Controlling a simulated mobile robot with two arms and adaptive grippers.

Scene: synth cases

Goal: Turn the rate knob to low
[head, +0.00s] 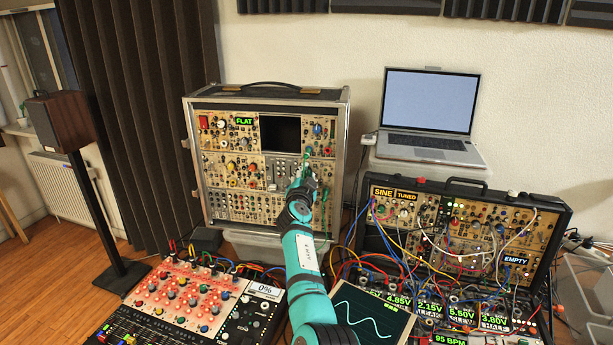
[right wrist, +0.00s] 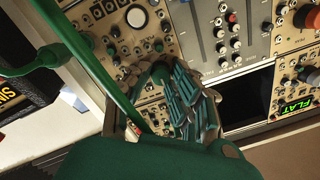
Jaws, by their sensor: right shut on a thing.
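The upright synth case (head: 342,150) stands against the wall with many knobs and jacks on its panels. A small display (head: 244,121) on it reads FLAT, and it also shows in the right wrist view (right wrist: 293,106). My right gripper (head: 303,184) is at the right part of this case's panel. In the right wrist view its teal fingers (right wrist: 186,98) are closed against the panel, on what appears to be the rate knob. The fingers hide the knob, and I cannot read its label or setting. My left gripper is not in view.
A green cable (right wrist: 85,58) runs close beside my right fingers. A patched case (head: 560,215) with displays SINE, TUNED and EMPTY stands at right, wires hanging from it. A laptop (head: 430,105) is behind it. A mixer panel (head: 185,295) and wave screen (head: 370,318) lie in front.

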